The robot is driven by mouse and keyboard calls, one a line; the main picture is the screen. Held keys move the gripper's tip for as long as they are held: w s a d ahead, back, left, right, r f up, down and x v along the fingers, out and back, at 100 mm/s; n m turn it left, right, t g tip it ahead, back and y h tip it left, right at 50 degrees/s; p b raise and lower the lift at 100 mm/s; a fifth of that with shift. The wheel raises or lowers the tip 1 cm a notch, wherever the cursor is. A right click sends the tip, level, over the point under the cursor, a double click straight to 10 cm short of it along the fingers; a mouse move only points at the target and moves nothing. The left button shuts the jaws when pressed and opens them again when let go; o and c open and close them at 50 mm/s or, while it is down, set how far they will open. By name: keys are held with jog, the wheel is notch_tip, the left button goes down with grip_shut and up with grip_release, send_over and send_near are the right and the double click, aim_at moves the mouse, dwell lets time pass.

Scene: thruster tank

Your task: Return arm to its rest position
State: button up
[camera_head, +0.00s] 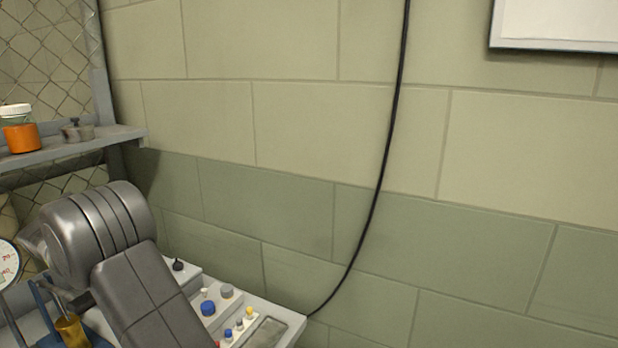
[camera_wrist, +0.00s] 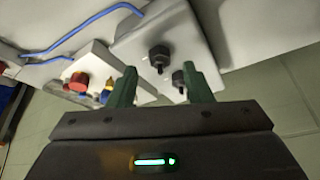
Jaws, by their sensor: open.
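My gripper (camera_wrist: 160,85) shows in the wrist view with its two green fingers apart and nothing between them. Beyond the fingertips is a pale panel with dark knobs (camera_wrist: 158,55). I cannot tell how far the fingertips are from it. In the head view my grey arm (camera_head: 140,290) is folded at the lower left, in front of a control panel. My gripper is not visible in the head view.
The control panel (camera_head: 265,332) carries a blue knob (camera_head: 208,308) and several small buttons. A shelf (camera_head: 90,145) at the left holds an orange jar (camera_head: 20,130). A gauge (camera_head: 8,262) is at the left edge. A black cable (camera_head: 375,190) hangs down the block wall.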

jog(key=x, duration=0.3)
jog(key=shift+d+f, duration=0.1)
jog(key=n+t+b, duration=0.1)
jog(key=n, duration=0.2)
jog(key=shift+s+y, duration=0.2)
jog(key=shift+y, duration=0.2)
jog(key=n, duration=0.2)
jog(key=n+y, duration=0.1)
jog(key=n, duration=0.1)
jog(key=shift+d+r+n+t+y, duration=0.2)
jog(key=shift+r+n+t+y, duration=0.1)
jog(key=shift+n+t, duration=0.1)
jog(key=n+y+p, duration=0.1)
jog(key=n+p, duration=0.1)
jog(key=n, duration=0.1)
jog(key=shift+d, duration=0.1)
jog(key=n+p, duration=0.1)
jog(key=n, duration=0.1)
jog(key=n+y+p, duration=0.1)
jog(key=n+p, duration=0.1)
jog(key=shift+d+r+y, duration=0.1)
jog(key=shift+y, duration=0.2)
jog(key=v, duration=0.8)
jog(key=shift+r+b, duration=0.3)
jog(key=shift+b, duration=0.15)
jog(key=shift+s+d+f, duration=0.1)
jog(key=shift+s+d, duration=0.05)
